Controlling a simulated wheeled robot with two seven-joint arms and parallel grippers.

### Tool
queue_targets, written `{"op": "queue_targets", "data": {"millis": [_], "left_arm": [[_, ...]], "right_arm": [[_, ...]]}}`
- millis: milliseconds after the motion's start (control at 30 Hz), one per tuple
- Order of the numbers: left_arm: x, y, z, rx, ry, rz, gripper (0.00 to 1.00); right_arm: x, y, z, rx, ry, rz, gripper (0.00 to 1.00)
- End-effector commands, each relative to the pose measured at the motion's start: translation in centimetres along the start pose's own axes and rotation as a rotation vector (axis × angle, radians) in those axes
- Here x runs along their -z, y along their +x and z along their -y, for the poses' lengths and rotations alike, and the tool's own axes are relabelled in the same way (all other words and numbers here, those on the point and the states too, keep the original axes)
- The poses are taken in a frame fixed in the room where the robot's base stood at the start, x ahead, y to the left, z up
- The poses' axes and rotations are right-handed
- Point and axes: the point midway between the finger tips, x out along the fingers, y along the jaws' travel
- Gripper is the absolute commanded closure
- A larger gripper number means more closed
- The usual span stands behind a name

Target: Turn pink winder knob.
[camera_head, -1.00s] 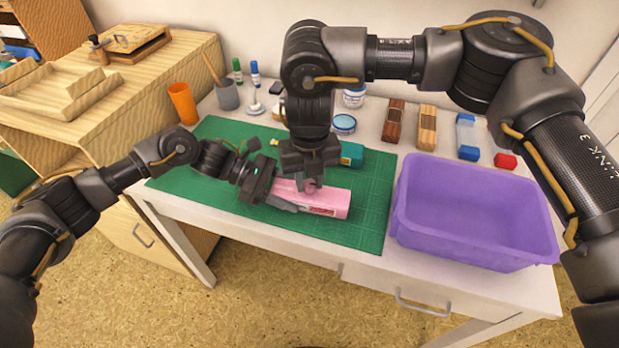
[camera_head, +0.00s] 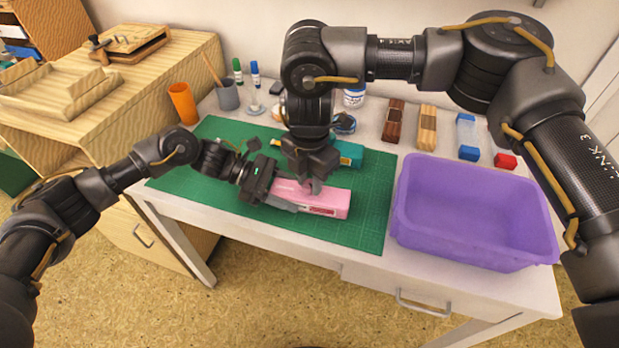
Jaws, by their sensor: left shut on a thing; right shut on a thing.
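A pink box-shaped winder (camera_head: 328,202) lies on the green cutting mat (camera_head: 365,222) near the table's front. My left gripper (camera_head: 288,202) comes from the left and is shut on the winder's left part. My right gripper (camera_head: 312,188) reaches down from above and is shut at the winder's top, where the knob is hidden between its fingers. A teal box-shaped thing (camera_head: 350,154) lies behind the winder, partly covered by my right gripper.
A purple bin (camera_head: 475,262) stands on the right of the table. An orange cup (camera_head: 183,103), a grey cup (camera_head: 228,96), markers and a jar line the back. Stamps and blocks (camera_head: 427,127) stand at the back right. The mat's right part is clear.

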Motion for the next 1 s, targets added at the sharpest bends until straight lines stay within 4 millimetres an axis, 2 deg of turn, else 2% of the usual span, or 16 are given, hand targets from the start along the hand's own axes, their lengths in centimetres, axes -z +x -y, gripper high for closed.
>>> {"op": "queue_targets", "data": {"millis": [500,1000], "left_arm": [[0.09,0.03,0.08,0.002,0.000,-0.001,0.74],[0.10,0.02,0.08,0.002,-0.001,-0.001,0.74]], "right_arm": [[-0.07,0.02,0.04,0.001,0.445,0.001,0.95],[-0.09,0.04,0.06,0.001,0.631,0.002,0.95]]}}
